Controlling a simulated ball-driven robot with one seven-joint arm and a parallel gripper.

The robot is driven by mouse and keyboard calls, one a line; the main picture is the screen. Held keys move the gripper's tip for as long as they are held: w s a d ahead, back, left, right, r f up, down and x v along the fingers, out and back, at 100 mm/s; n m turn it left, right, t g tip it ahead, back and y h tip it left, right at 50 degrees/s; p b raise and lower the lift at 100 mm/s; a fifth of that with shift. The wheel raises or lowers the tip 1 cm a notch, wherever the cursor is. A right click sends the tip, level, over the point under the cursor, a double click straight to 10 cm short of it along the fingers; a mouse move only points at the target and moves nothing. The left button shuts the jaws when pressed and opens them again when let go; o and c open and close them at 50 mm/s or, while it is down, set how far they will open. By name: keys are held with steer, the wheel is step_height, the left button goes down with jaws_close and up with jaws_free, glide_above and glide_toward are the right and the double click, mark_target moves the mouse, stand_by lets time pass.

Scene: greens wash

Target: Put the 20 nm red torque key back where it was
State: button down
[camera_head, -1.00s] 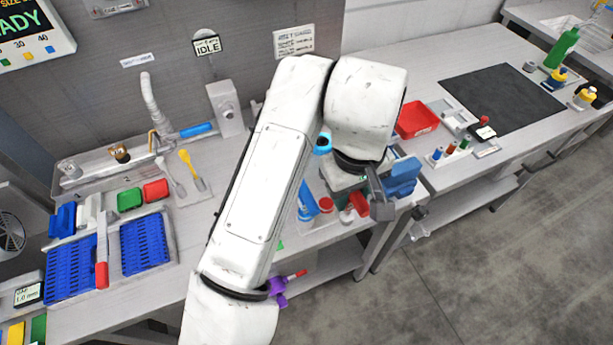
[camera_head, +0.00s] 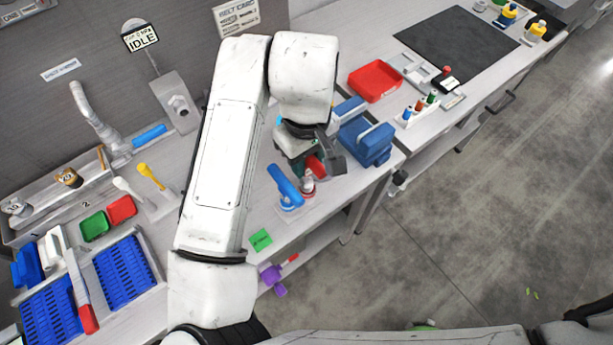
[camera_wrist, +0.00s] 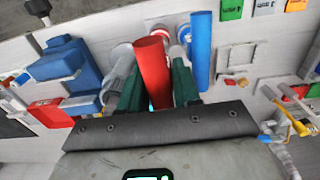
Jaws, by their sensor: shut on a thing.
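My gripper (camera_head: 313,168) is shut on the red torque key (camera_head: 318,166) near the front edge of the bench. The wrist view shows the key's red cylindrical handle (camera_wrist: 153,68) between my green fingers. A blue-handled key (camera_head: 285,184) stands tilted just left of it on a pale holder plate; its handle (camera_wrist: 200,50) is close beside the red one in the wrist view. A red-and-white collar (camera_head: 308,187) shows just below my gripper. My fingers hide the key's lower end, so I cannot tell whether it is in the collar. The 20 nm marking is not readable.
Blue blocks (camera_head: 366,141) stand close right of my gripper. A red tray (camera_head: 375,80) and a small rack of coloured pieces (camera_head: 418,106) are further right. A green card (camera_head: 260,239) lies at the front left. The dark mat (camera_head: 455,43) is clear.

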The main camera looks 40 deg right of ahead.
mark_target(307, 181)
steer(key=shift+s+f+p, duration=0.1)
steer(key=shift+f+p, duration=0.55)
steer(key=shift+f, duration=2.3)
steer(key=c, duration=1.1)
jaws_free()
steer(key=shift+f, duration=0.1)
steer(key=o, duration=0.3)
steer(key=shift+b, duration=0.5)
steer(key=r, duration=0.3)
steer(key=r+b, duration=0.1)
steer(key=r, duration=0.3)
steer(key=w+r, duration=0.1)
steer(key=r, duration=0.2)
steer(key=shift+d+r, duration=0.15)
steer(key=shift+r, duration=0.25)
